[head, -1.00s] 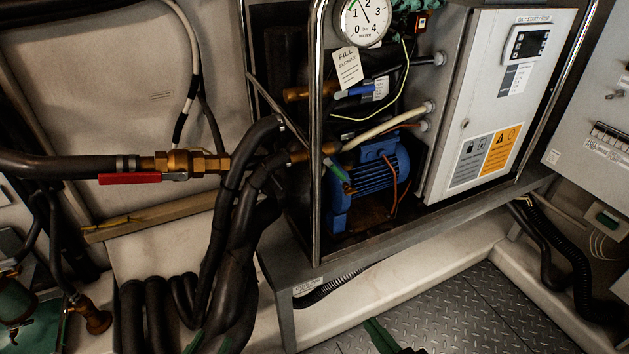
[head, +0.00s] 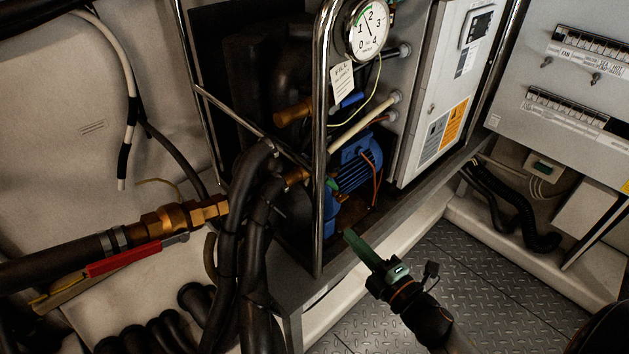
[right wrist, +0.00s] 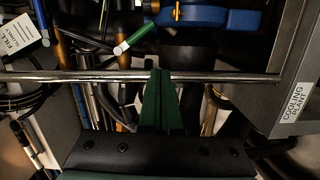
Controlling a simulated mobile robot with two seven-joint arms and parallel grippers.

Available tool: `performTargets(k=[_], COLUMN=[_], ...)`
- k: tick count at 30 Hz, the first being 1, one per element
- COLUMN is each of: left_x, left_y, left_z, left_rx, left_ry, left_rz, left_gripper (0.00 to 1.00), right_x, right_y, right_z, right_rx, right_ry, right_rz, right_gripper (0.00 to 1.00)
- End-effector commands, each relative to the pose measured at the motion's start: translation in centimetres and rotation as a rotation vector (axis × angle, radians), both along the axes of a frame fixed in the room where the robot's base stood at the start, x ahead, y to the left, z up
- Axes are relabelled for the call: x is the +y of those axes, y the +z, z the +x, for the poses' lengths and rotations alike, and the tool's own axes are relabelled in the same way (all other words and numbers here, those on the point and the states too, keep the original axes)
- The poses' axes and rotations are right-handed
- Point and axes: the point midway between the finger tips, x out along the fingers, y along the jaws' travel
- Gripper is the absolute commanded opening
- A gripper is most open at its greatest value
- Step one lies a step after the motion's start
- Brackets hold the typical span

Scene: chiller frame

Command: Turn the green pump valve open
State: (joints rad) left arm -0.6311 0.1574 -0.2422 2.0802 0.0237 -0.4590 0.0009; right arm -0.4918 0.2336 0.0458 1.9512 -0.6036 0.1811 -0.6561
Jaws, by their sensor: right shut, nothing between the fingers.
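The green pump valve handle (head: 331,184) sits low in the chiller frame by the blue pump motor (head: 357,172), small and partly behind the chrome upright in the head view. In the right wrist view the green handle (right wrist: 137,39) has a white end and lies slantwise beyond the chrome bar. My right gripper (head: 352,240) has green fingers pressed together, empty, in front of the frame's lower edge. In the right wrist view its fingertips (right wrist: 161,73) are at the chrome bar, below and right of the handle; contact cannot be told. My left gripper is out of view.
A chrome tube (head: 320,150) stands before the pump. Thick black hoses (head: 245,220) and a brass fitting with a red lever (head: 122,259) are at left. A grey control box (head: 440,90) stands right of the motor. The checker-plate floor (head: 470,270) is clear.

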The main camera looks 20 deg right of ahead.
Motion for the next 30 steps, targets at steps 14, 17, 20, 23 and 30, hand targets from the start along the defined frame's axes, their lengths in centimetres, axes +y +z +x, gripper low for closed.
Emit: performTargets(k=[14,17,20,23,30], left_x=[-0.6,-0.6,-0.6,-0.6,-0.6], left_y=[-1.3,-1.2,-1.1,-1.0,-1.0], left_z=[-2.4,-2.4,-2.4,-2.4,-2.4], left_rx=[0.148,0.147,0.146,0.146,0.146], left_ry=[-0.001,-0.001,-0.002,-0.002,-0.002], left_rz=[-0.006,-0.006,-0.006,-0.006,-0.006], left_gripper=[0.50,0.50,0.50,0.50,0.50], right_x=[-2.5,-2.1,-1.5,-1.0,-0.2], right_y=[2.0,2.2,2.2,2.2,2.2], right_z=[2.5,4.1,5.8,7.4,10.0], right_rx=[-0.186,-0.187,-0.186,-0.185,-0.183], right_ry=[0.103,0.102,0.102,0.101,0.102], right_rz=[-0.690,-0.689,-0.688,-0.686,-0.684], right_gripper=[0.00,0.00,0.00,0.00,0.00])
